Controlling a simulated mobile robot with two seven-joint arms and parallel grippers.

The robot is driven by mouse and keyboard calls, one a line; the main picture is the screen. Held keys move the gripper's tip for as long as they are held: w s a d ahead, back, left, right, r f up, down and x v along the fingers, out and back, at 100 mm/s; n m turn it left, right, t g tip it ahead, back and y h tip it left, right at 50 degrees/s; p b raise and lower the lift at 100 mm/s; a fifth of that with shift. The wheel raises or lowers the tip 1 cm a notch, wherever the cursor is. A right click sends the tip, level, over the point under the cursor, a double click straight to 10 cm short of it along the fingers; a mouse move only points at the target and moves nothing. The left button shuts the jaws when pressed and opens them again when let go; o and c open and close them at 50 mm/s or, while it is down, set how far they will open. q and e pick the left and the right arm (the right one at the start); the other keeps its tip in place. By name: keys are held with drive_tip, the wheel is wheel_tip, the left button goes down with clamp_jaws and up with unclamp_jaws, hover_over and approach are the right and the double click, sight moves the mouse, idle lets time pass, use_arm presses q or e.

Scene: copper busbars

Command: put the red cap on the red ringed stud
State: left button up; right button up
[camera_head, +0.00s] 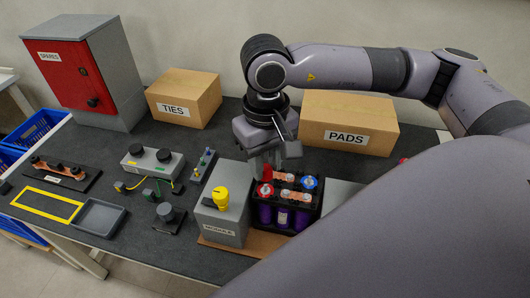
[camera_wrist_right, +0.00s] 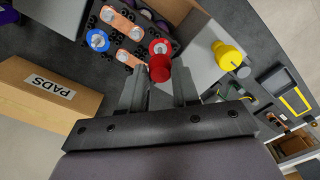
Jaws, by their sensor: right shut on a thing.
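My right gripper (camera_head: 266,165) points down over the black battery tray and is shut on the red cap (camera_head: 267,173). In the right wrist view, the red cap (camera_wrist_right: 159,68) sits between the fingertips (camera_wrist_right: 159,80). The red ringed stud (camera_head: 265,190) is at the tray's left corner, just below the cap. It also shows in the right wrist view (camera_wrist_right: 158,46), partly hidden behind the cap. I cannot tell whether cap and stud touch. The blue ringed stud (camera_head: 309,183) is at the tray's right side. My left gripper is not in view.
Copper busbars (camera_head: 287,177) lie on the purple cells beside the red stud. A grey module box (camera_head: 222,225) with a yellow knob (camera_head: 220,197) stands close on the left. The PADS box (camera_head: 348,122) and TIES box (camera_head: 183,98) stand behind. A red cabinet (camera_head: 78,75) is at back left.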

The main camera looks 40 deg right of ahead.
sight(266, 168)
drive_tip(key=shift+f, duration=0.5)
drive_tip(key=shift+n+b, duration=0.3)
drive_tip(key=shift+b, duration=0.05)
wheel_tip(266, 168, down, 3)
drive_tip(key=b, duration=0.4)
drive_tip(key=shift+f, duration=0.1)
idle(0.3)
idle(0.3)
